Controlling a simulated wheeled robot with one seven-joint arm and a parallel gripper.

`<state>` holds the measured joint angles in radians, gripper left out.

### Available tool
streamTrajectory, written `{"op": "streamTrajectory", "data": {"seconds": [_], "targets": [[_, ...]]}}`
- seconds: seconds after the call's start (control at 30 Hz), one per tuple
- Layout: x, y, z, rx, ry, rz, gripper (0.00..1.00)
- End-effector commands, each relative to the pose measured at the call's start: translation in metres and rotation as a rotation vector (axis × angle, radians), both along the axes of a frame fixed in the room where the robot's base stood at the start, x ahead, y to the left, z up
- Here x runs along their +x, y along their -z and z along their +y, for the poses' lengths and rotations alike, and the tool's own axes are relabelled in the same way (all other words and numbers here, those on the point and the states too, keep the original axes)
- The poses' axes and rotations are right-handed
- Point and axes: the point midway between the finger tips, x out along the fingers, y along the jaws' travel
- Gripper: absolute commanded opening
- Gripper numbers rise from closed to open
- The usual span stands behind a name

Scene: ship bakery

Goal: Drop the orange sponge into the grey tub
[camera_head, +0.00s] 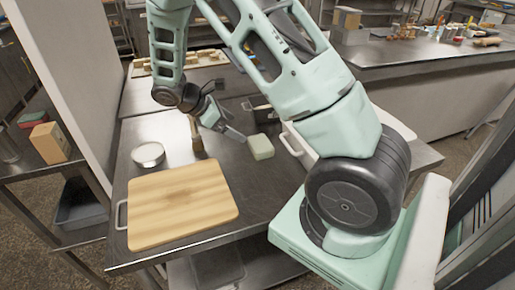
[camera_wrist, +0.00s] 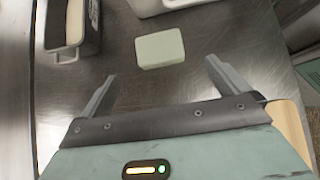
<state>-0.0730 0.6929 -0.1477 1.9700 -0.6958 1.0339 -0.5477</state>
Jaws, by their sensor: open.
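No orange sponge is clearly visible in either view. A pale green, sponge-like block (camera_head: 260,147) lies on the steel table, and it also shows in the wrist view (camera_wrist: 160,48). My gripper (camera_head: 236,136) is open and empty beside this block; in the wrist view its two fingers (camera_wrist: 161,74) point toward it, with the block just beyond the tips. A dark grey tub (camera_head: 80,204) stands on a low shelf at the left. A smaller dark grey container (camera_wrist: 70,28) with a pale inside stands on the table, partly hidden by my arm in the head view.
A wooden board (camera_head: 180,203) covers the table's front left. A round metal tin (camera_head: 148,154) and an upright brown wooden item (camera_head: 196,137) stand behind it. A white tray (camera_head: 293,141) lies right of the block. A tan box (camera_head: 50,143) sits on the left rack.

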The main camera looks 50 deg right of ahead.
Motion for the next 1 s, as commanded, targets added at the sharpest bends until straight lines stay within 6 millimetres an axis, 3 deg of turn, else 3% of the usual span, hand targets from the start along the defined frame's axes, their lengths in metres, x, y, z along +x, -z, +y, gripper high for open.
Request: {"op": "streamTrajectory", "data": {"seconds": [0.3, 1.0], "targets": [[-0.025, 0.045, -0.038, 0.003, 0.002, 0.002, 1.0], [-0.045, 0.098, -0.08, 0.003, 0.001, -0.002, 1.0]]}}
